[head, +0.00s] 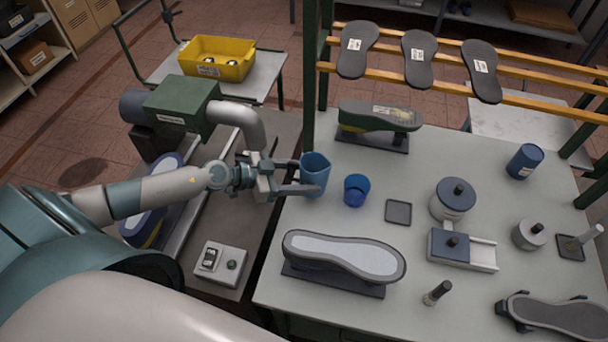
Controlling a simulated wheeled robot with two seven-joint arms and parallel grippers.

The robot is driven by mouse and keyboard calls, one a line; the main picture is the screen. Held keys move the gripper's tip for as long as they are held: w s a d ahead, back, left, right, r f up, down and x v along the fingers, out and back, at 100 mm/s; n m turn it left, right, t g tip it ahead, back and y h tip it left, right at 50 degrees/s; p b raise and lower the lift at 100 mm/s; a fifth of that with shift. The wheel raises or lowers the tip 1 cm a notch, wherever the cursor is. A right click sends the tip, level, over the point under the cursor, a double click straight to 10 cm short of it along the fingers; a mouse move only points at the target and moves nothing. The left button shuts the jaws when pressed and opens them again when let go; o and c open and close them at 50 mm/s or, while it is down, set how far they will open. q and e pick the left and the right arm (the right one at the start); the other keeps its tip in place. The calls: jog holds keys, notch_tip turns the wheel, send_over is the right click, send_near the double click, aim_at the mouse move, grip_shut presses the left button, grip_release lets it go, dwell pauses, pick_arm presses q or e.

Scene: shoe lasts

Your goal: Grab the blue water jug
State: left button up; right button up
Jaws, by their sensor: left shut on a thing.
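The blue jug (316,170) is at the left edge of the workbench, its open top facing up. My left gripper (300,178) reaches it from the left, with one finger on its far side and one on its near side, and is shut on it. I cannot tell whether the jug's base touches the bench. A smaller blue cup (356,192) stands just right of the jug, apart from it. My right gripper is not in view.
A shoe last (345,257) on a dark base lies nearer me, and another (379,117) stands behind. A flat grey square (398,211), lidded pots (453,198) and a blue canister (525,161) are to the right. A green post (310,90) rises behind the jug.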

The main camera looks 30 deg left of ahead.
aim_at(306, 176)
pick_arm(q)
jog(key=shift+r+p, duration=0.7)
jog(key=shift+r, duration=0.05)
jog(key=shift+d+r+p, duration=0.8)
jog(key=shift+d+p, duration=0.25)
jog(key=shift+p, duration=0.1)
jog(key=shift+s+d+f, duration=0.1)
jog(key=shift+s+d, duration=0.05)
jog(key=shift+d, duration=0.35)
jog(key=d+r, duration=0.5)
jog(key=d, duration=0.3)
jog(key=shift+s+d+r, duration=0.15)
jog(key=shift+s+d, duration=0.05)
jog(key=shift+s, duration=0.05)
jog(key=shift+d, duration=0.1)
jog(key=shift+w, duration=0.1)
dwell(1.9)
